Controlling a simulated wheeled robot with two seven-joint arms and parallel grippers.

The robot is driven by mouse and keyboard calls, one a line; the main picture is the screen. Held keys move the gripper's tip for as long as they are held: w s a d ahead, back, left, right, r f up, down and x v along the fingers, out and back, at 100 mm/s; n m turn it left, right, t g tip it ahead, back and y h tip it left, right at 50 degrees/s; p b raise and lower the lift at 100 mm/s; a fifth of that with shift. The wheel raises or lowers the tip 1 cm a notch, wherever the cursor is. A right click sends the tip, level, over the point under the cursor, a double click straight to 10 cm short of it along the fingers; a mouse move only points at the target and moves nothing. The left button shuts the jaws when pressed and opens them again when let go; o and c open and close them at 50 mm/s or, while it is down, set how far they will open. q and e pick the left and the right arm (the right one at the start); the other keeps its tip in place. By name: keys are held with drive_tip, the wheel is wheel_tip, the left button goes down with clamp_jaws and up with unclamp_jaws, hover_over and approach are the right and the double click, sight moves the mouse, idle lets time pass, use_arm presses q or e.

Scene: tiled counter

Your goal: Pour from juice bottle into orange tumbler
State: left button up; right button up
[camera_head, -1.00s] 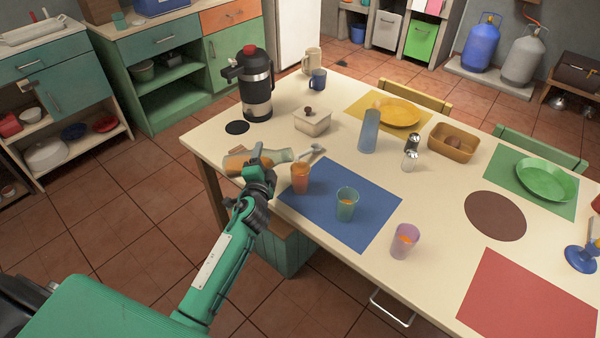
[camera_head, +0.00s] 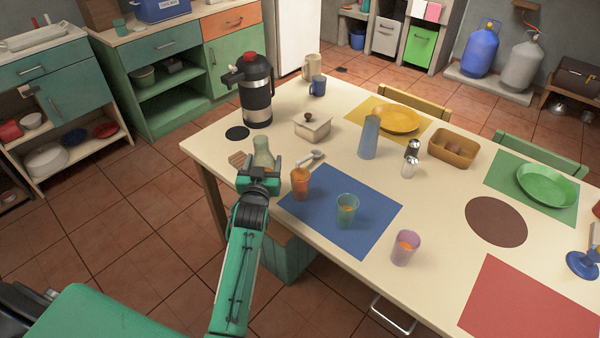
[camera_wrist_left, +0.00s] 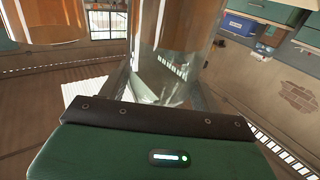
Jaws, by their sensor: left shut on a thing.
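The juice bottle (camera_head: 263,152) is clear glass and stands roughly upright at the table's near left edge; its lower part is hidden behind my gripper. My left gripper (camera_head: 260,177) is shut on it. In the left wrist view the bottle's clear glass (camera_wrist_left: 180,60) rises between the fingers. The orange tumbler (camera_head: 300,184) stands upright on the blue mat's left corner, just right of my gripper and apart from it. My right gripper is not in view.
A green tumbler (camera_head: 347,211) stands on the blue mat (camera_head: 335,185), and a purple tumbler (camera_head: 404,248) stands right of it. A spoon (camera_head: 311,157), a lidded dish (camera_head: 313,126), a tall blue vessel (camera_head: 369,138) and a black flask (camera_head: 256,95) stand or lie farther back.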

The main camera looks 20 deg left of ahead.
sight(261, 153)
use_arm(q)
drive_tip(key=shift+r, duration=0.35)
wheel_tip(261, 153, up, 5)
drive_tip(key=p, duration=0.4)
drive_tip(key=shift+f+p, duration=0.15)
drive_tip(key=shift+p, duration=0.25)
drive_tip(key=shift+f, duration=0.1)
